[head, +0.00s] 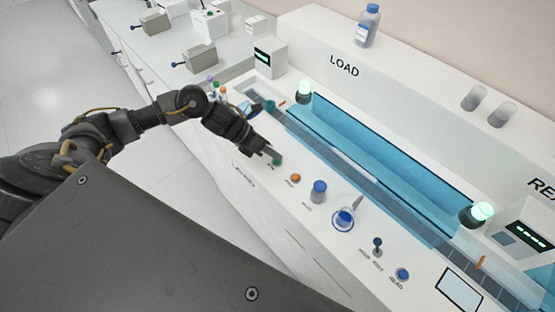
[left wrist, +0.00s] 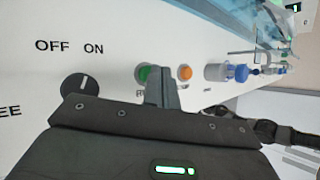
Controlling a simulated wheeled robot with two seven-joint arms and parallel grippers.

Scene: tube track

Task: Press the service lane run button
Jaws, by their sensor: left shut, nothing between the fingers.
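A green button (head: 277,161) sits on the white console's front ledge, left of an orange button (head: 295,178). My left gripper (head: 272,153) is shut and empty, reaching down from the left with its fingertips at the green button. In the left wrist view, the green button (left wrist: 144,74) shows just beside the shut fingertips (left wrist: 160,75), which partly cover it. Whether they touch it I cannot tell. The orange button (left wrist: 185,72) is to the right. The label under the green button is mostly hidden. My right gripper is not seen.
A blue track channel (head: 380,165) runs behind. A black OFF/ON knob (left wrist: 80,86) is near the gripper.

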